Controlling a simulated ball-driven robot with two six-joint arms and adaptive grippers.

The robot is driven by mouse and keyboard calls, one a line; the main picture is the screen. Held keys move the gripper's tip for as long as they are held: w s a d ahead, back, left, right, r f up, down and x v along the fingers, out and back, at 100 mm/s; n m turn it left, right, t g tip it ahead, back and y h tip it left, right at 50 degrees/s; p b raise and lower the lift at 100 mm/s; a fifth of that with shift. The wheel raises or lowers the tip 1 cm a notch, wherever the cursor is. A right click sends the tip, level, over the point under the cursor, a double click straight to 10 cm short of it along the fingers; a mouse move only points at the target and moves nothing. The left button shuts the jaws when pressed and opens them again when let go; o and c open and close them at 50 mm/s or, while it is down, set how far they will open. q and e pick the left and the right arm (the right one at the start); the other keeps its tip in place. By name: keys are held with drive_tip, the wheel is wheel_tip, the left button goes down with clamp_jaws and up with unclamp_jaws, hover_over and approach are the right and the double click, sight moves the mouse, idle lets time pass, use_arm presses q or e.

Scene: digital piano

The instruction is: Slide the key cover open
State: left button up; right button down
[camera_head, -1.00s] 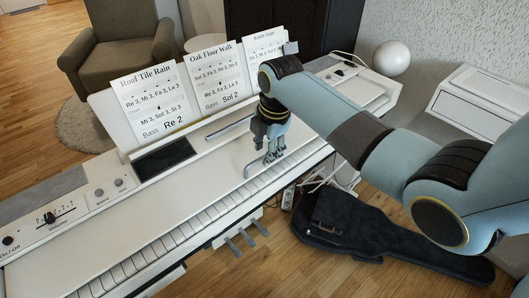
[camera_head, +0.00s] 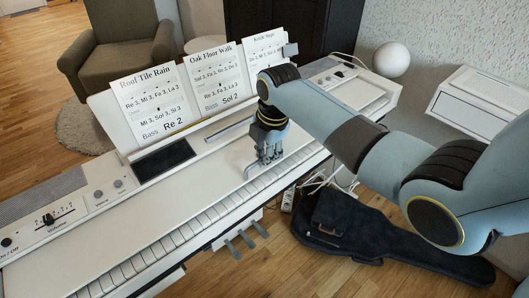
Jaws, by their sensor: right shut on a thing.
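The white key cover (camera_head: 105,235) lies over most of the keyboard of the digital piano. A strip of white keys (camera_head: 190,229) shows along its front edge. A grey bar handle (camera_head: 252,170) stands near the front edge of the cover. My right gripper (camera_head: 270,160) comes down over this handle from above and is shut on it. The fingers hide part of the handle. My left gripper is not in view.
Song sheets (camera_head: 218,79) stand on the music rest behind the cover. A dark screen (camera_head: 163,159) and a volume slider (camera_head: 49,218) sit on the panel. A dark guitar case (camera_head: 385,235) lies on the floor at right. Pedals (camera_head: 247,239) show below the piano.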

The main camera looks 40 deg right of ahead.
drive_tip(key=b, duration=0.4)
hover_over(245, 151)
drive_tip(key=shift+s+f, duration=0.15)
drive_tip(key=shift+r, duration=0.2)
drive_tip(key=c, duration=1.4)
unclamp_jaws()
wheel_tip(245, 151, up, 12)
drive_tip(key=s, duration=0.2)
drive_tip(key=shift+f, duration=0.15)
